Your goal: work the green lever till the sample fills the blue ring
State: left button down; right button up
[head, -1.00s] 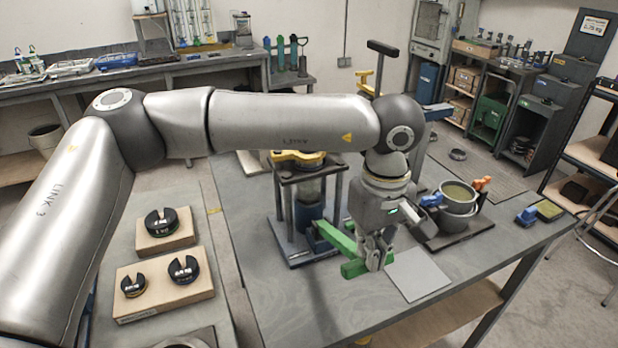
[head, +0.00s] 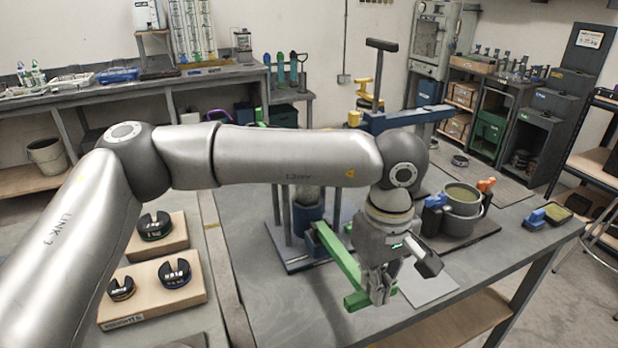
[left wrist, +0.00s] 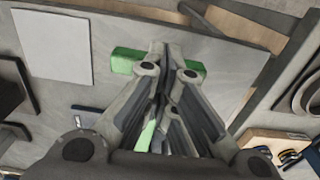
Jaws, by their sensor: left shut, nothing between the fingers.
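The green lever (head: 338,254) slants out toward the front from a dark press frame (head: 283,225) on the bench. It ends in a green crossbar (head: 357,300), which also shows behind the fingers in the left wrist view (left wrist: 127,63). My left gripper (head: 380,296) is shut and empty, with its fingertips at the crossbar; I cannot tell whether they touch it. In the frame a clear cylinder stands over a dark blue cylindrical part (head: 308,218). My arm hides the top of the frame. I cannot make out the sample's level or a distinct blue ring. My right gripper is out of view.
A pale square plate (head: 432,287) lies right of the lever. Slotted weights (head: 154,226) sit on wooden blocks at left. Bare bench lies in front of the frame.

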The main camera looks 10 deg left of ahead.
pick_arm(q)
jog(key=shift+w+a, duration=0.4)
notch_tip(320, 180, up, 14)
jog(key=w+a+p, duration=0.1)
jog(key=p, duration=0.7)
jog(key=shift+w+r+p, duration=0.2)
jog(key=shift+w+p, duration=0.15)
jog(key=shift+w, duration=0.05)
